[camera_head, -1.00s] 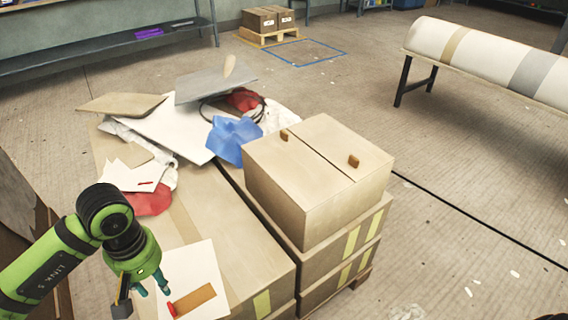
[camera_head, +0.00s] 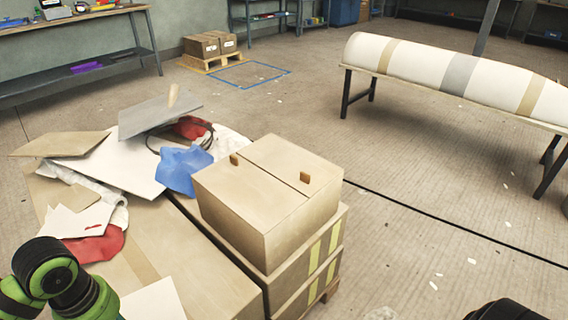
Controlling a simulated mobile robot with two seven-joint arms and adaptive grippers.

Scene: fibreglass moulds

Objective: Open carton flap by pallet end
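The carton (camera_head: 265,195) is a tan box with two top flaps that meet at a centre seam, and both flaps lie closed. A small brown tab stands on each flap: one tab (camera_head: 234,159) near the left edge, the other tab (camera_head: 305,177) toward the right. The carton sits on top of other cartons (camera_head: 305,285) stacked on a wooden pallet (camera_head: 331,288). My green and black left arm is at the lower left, left of the carton and apart from it; its gripper is out of frame. A dark part at the bottom right edge shows no gripper fingers.
Left of the carton, a wide box top (camera_head: 200,255) carries boards, a blue cloth (camera_head: 183,168), red cloths and white sheets. A long white roll (camera_head: 420,65) lies on a bench at the upper right.

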